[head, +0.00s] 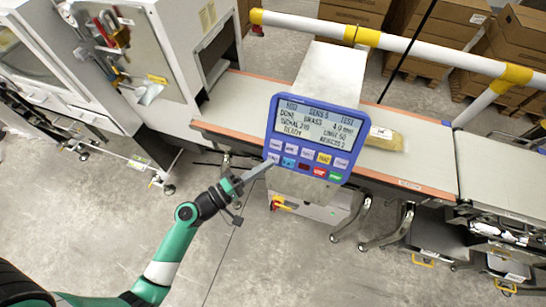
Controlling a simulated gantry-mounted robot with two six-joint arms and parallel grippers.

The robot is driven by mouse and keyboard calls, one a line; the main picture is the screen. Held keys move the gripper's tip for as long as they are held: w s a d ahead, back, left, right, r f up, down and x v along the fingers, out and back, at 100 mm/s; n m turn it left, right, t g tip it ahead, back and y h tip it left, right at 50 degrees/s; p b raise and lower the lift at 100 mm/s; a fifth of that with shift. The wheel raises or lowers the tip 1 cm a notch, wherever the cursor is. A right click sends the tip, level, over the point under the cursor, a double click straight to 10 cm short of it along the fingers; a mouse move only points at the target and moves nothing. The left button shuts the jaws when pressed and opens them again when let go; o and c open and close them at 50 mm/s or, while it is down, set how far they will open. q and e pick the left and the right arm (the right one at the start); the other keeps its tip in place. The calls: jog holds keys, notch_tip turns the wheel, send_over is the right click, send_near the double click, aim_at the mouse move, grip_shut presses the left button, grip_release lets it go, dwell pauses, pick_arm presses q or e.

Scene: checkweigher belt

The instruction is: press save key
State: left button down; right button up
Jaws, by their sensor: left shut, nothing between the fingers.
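A blue control panel (316,137) stands over the belt with a lit screen (315,122) and two rows of small keys below it. The upper row has pale keys (291,149) and a yellow key (324,158). The lower row has a blue key (289,163), a red key (319,171) and a green key (335,176). The key labels are too small to read, so I cannot tell which is save. My left gripper (270,164) is shut and empty, its tip at the lower-left keys; whether it touches one is unclear. My right gripper is out of view.
The conveyor belt (240,101) runs behind the panel, with a tan block (384,138) on it right of the panel. A white and yellow rail (430,48) crosses the upper right. A white cabinet (180,45) stands left. The floor in front is clear.

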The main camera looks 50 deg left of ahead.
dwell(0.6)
pick_arm(q)
jog(key=shift+w+a+f+b, duration=0.2)
jog(key=shift+w+b, duration=0.1)
jog(key=shift+w, duration=0.05)
jog(key=shift+w+a+f+b, duration=0.2)
jog(key=shift+w+b, duration=0.1)
dwell(0.6)
dwell(0.3)
jog(key=shift+s+d+r+p, duration=0.35)
jog(key=shift+s+r, duration=0.1)
jog(key=shift+s, duration=0.15)
jog(key=shift+s+d+r+p, duration=0.25)
jog(key=shift+s+d+r, duration=0.1)
jog(key=shift+s, duration=0.3)
jog(key=shift+s+d+r+p, duration=0.25)
jog(key=shift+s+d+r, duration=0.15)
jog(key=shift+s, duration=0.3)
jog(key=shift+s+d+r+p, duration=0.25)
jog(key=shift+s+d+r, duration=0.1)
jog(key=shift+s, duration=0.3)
